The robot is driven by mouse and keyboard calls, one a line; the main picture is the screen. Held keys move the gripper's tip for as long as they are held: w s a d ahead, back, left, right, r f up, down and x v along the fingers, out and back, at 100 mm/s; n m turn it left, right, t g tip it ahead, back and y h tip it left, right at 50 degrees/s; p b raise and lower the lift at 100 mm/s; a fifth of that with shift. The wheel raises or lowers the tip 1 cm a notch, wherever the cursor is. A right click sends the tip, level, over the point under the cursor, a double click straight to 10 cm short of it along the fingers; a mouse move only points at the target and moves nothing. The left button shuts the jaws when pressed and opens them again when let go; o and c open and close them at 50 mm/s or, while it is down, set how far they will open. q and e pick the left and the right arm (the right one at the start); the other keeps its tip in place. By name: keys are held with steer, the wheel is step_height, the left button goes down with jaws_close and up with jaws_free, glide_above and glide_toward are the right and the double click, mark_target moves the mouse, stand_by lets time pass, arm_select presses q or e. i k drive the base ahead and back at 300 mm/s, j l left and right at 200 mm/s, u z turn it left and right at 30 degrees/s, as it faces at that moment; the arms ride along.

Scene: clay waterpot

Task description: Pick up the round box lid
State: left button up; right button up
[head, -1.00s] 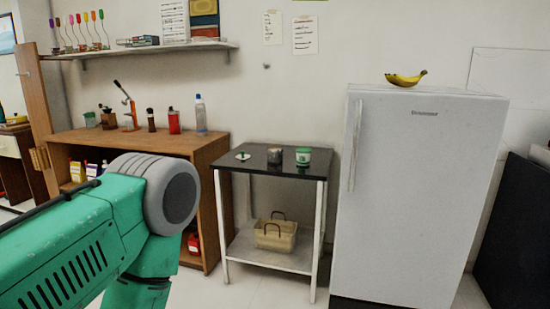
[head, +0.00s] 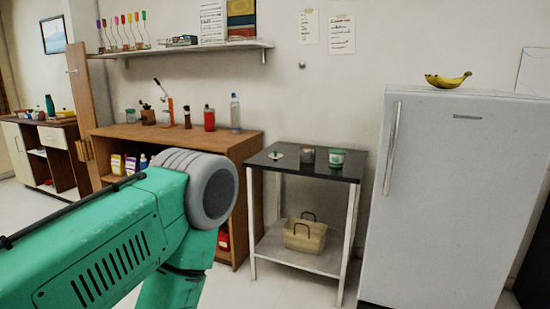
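A small dark table (head: 325,171) with pale metal legs stands between the wooden cabinet and the fridge. On its black top lies a flat, round, pale lid-like piece with a dark knob (head: 277,155), at the left. A dark grey round container (head: 308,156) sits in the middle, and a green-and-white round container (head: 337,158) is to its right. At this size I cannot tell for sure which piece is the round box lid. My green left arm fills the lower left of the view; its gripper is not visible. My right gripper is not visible either.
A beige basket (head: 305,236) is on the table's lower shelf. A wooden cabinet (head: 240,151) with bottles stands to the left, under a wall shelf (head: 190,50). Some bare floor shows in front.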

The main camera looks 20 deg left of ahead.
mark_target(276, 156)
steer(key=i+j+z, duration=0.2)
steer(key=i+j, duration=0.2)
steer(key=j, duration=0.25)
steer(key=i+j+z, duration=0.1)
steer(key=j, duration=0.25)
steer(key=i+j+z, duration=0.1)
steer(key=i+j, duration=0.15)
steer(key=j, duration=0.15)
steer(key=i+j+z, duration=0.1)
steer(key=j, duration=0.25)
